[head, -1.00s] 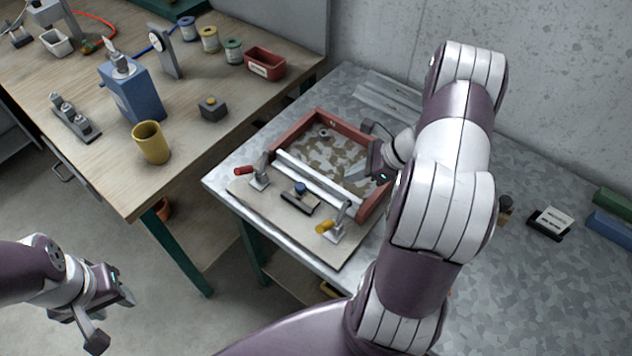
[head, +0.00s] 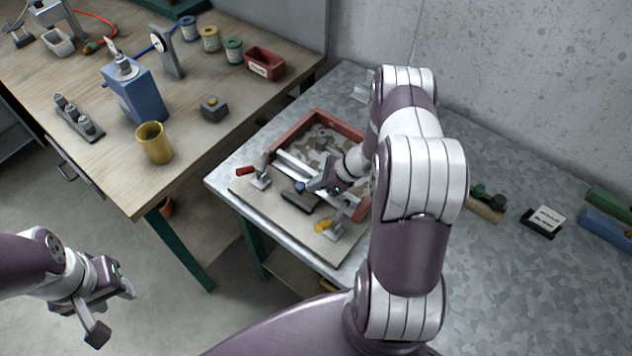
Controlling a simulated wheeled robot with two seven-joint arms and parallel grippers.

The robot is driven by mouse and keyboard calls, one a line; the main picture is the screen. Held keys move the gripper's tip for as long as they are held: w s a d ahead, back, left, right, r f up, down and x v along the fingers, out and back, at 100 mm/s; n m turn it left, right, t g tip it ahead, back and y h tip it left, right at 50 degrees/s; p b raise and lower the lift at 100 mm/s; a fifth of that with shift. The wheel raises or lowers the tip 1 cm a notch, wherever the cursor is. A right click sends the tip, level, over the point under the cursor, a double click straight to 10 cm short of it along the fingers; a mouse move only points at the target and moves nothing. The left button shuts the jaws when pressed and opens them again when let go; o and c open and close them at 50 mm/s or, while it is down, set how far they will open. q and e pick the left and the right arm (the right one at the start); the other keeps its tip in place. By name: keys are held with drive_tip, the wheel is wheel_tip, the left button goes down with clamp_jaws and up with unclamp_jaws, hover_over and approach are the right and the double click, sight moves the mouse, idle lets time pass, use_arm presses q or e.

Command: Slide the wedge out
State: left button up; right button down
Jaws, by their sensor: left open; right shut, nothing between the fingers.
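A dark block with a blue knob (head: 299,198), possibly the wedge, lies on the beige board (head: 245,187) in front of a pale metal bar. I cannot make out a clear wedge shape. My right gripper (head: 316,184) is shut and empty, just right of the blue knob; whether it touches the block I cannot tell. My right arm hides part of the red-walled tray (head: 292,130) behind. My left gripper (head: 115,310) is open and empty over the floor at lower left, far from the board.
A red-handled clamp (head: 258,173) and a yellow-handled clamp (head: 331,226) stand on the board at either side of the block. The wooden bench (head: 200,165) at left holds a yellow cup (head: 154,143) and a blue device (head: 137,97). The metal table (head: 530,290) is clear at front right.

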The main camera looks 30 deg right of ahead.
sight(300, 173)
drive_tip(key=w+b, duration=0.1)
drive_tip(key=w+a+b, duration=0.1)
drive_tip(key=w, duration=0.1)
drive_tip(key=w+a, duration=0.1)
drive_tip(key=shift+w+f+b, duration=0.1)
drive_tip(key=shift+w+b, duration=0.25)
drive_tip(key=shift+b, duration=0.05)
drive_tip(key=shift+w+a, duration=0.1)
drive_tip(key=shift+w, duration=0.05)
